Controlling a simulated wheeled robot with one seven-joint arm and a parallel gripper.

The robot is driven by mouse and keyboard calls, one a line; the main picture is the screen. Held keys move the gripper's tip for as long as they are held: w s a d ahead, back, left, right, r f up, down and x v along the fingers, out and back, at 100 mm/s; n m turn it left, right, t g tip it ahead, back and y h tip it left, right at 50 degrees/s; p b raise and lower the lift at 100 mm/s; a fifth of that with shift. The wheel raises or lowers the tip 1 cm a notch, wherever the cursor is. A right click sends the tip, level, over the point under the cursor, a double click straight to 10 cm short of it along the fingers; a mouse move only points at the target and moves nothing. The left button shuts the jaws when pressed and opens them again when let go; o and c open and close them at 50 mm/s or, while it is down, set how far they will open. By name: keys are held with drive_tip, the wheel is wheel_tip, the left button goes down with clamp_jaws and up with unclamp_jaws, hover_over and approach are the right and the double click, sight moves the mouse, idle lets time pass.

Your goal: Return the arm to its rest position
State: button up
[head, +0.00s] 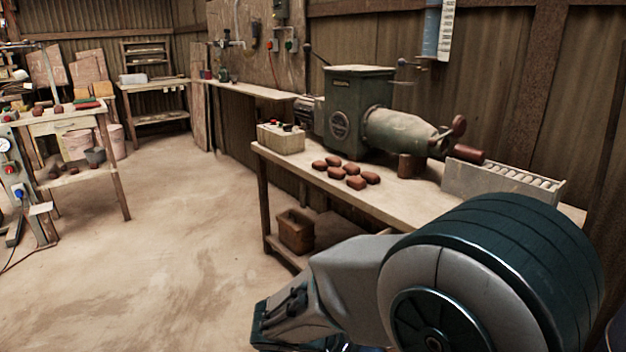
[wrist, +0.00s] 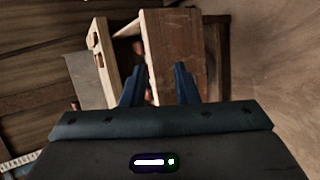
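My arm fills the lower right of the head view, a large dark green and grey joint with a link bending down to the lower left. My gripper shows in the wrist view (wrist: 157,84), with its two dark fingers spread apart and nothing seen held between them. In the head view its fingers cannot be made out. Beyond the fingers in the wrist view are wooden boards (wrist: 176,50), one with slots cut in it, and small reddish pieces partly hidden behind them.
A workbench (head: 405,203) beside my arm carries a green machine (head: 357,105), several reddish-brown blocks (head: 355,182), a stone-coloured box (head: 281,138) and a slotted rack (head: 490,186). A wooden box (head: 295,230) sits on its lower shelf. The floor (head: 160,250) to the left is open.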

drive_tip(key=s+d+r+m+y+p, duration=0.1)
drive_tip(key=s+r+y+p, duration=0.1)
drive_tip(key=r+p, duration=0.5)
drive_tip(key=s+d+r+m+y+p, duration=0.1)
drive_tip(key=s+r+m+y+p, duration=0.1)
drive_tip(key=r+y+p, duration=0.3)
drive_tip(key=s+d+r+m+y+p, duration=0.1)
drive_tip(key=s+r+y+p, duration=0.3)
drive_tip(key=r+p, duration=0.7)
wheel_tip(320, 180, up, 6)
drive_tip(key=shift+d+f+m, duration=0.2)
drive_tip(key=shift+m, duration=0.2)
drive_tip(key=shift+s, duration=0.1)
